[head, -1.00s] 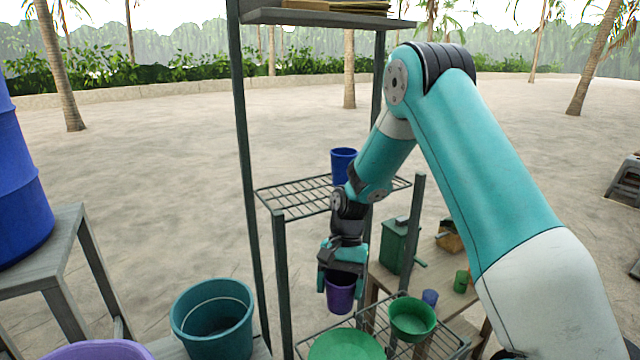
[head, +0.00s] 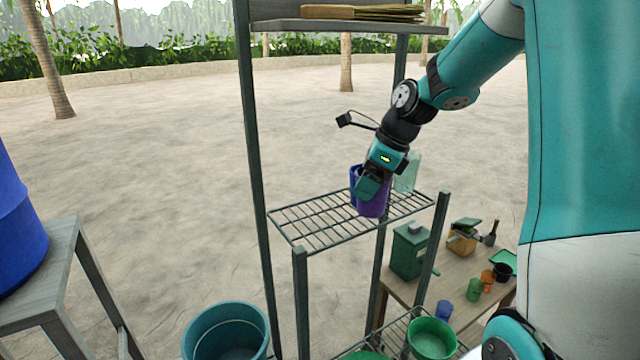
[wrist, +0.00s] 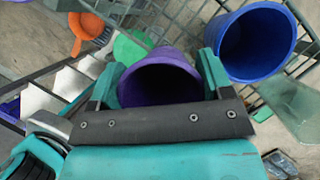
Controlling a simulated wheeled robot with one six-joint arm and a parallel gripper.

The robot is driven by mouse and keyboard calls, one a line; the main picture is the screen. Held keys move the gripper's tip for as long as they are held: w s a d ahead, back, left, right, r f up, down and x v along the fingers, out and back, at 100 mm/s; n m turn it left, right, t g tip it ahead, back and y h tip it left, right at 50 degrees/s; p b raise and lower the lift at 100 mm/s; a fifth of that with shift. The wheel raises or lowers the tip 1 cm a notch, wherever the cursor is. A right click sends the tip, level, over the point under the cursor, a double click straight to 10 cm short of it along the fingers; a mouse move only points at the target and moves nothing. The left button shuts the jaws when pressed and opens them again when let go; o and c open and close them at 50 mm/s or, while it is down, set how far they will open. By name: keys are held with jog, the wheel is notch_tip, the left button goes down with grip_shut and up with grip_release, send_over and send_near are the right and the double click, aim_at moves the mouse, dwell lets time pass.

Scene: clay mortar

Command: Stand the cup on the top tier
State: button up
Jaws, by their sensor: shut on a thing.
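My gripper (head: 370,182) is shut on a purple cup (head: 374,205), whose open mouth shows between the fingers in the wrist view (wrist: 160,85). The cup is at the upper wire tier (head: 330,220) of the dark metal rack, in front of a blue cup (head: 354,176). I cannot tell whether its base touches the wires. The blue cup also shows in the wrist view (wrist: 258,45), beside the right finger. A solid grey shelf (head: 345,27) is higher on the rack.
A clear greenish cup (head: 410,172) is just right of the gripper. The left part of the wire tier is bare. Rack posts (head: 301,300) rise at the front. A lower tier holds a green bowl (head: 432,338); a wooden table (head: 395,285) stands behind.

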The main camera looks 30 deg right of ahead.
jog(key=w+a+p, duration=0.2)
jog(key=w+a+f+p, duration=0.1)
jog(key=w+a+p, duration=0.1)
jog(key=w+a, duration=0.1)
jog(key=w+a+f+p, duration=0.1)
jog(key=w+a+p, duration=0.1)
jog(key=w+a, duration=0.1)
jog(key=shift+a+f+p, duration=0.2)
jog(key=shift+a+p, duration=0.05)
jog(key=shift+p, duration=0.1)
jog(key=shift+f, duration=0.6)
jog(key=shift+f, duration=0.1)
jog(key=o, duration=0.9)
